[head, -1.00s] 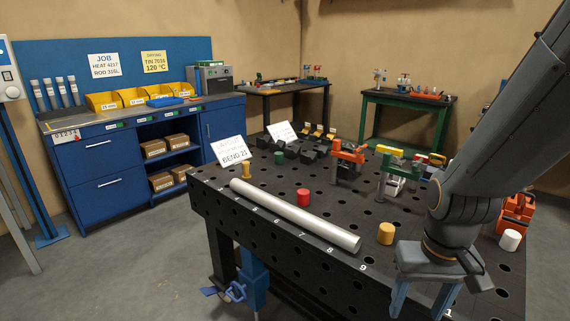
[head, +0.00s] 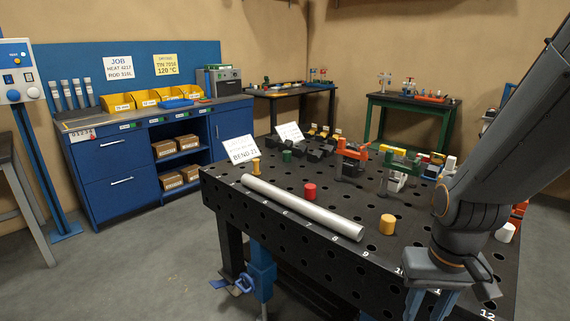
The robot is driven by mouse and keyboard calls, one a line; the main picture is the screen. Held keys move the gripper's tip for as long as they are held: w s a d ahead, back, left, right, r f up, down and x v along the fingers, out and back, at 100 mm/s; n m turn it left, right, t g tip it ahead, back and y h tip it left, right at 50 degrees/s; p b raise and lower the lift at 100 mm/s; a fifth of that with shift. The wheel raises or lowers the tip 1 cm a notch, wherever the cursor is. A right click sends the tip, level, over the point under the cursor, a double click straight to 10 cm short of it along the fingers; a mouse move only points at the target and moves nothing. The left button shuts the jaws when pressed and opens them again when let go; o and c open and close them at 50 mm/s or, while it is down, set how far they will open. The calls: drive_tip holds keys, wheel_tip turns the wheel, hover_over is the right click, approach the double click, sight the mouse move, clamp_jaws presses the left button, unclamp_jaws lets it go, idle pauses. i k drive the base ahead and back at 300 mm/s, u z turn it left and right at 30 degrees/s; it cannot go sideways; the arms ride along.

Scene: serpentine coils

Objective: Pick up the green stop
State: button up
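The green stop (head: 287,155) is a small upright green cylinder on the far left part of the black perforated table (head: 262,226). It stands behind the long silver rod (head: 300,207), near a white sign and dark blocks. My gripper (head: 431,306) hangs at the lower right, over the table's near right edge, well away from the green stop. Its two blue-grey fingers are apart with nothing seen between them; their tips are cut off by the picture's bottom edge.
A red stop (head: 310,192), an orange stop (head: 387,225), a yellow stop (head: 256,167) and a white stop (head: 505,233) stand on the table. Orange (head: 351,150) and green (head: 402,160) clamps stand at the back. Floor is clear at the front left.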

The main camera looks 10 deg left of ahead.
sight(286, 154)
drive_tip(key=k, duration=0.25)
drive_tip(key=u, duration=1.75)
drive_tip(key=i, duration=2.45)
drive_tip(key=z, duration=2.5)
drive_tip(key=i, duration=0.45)
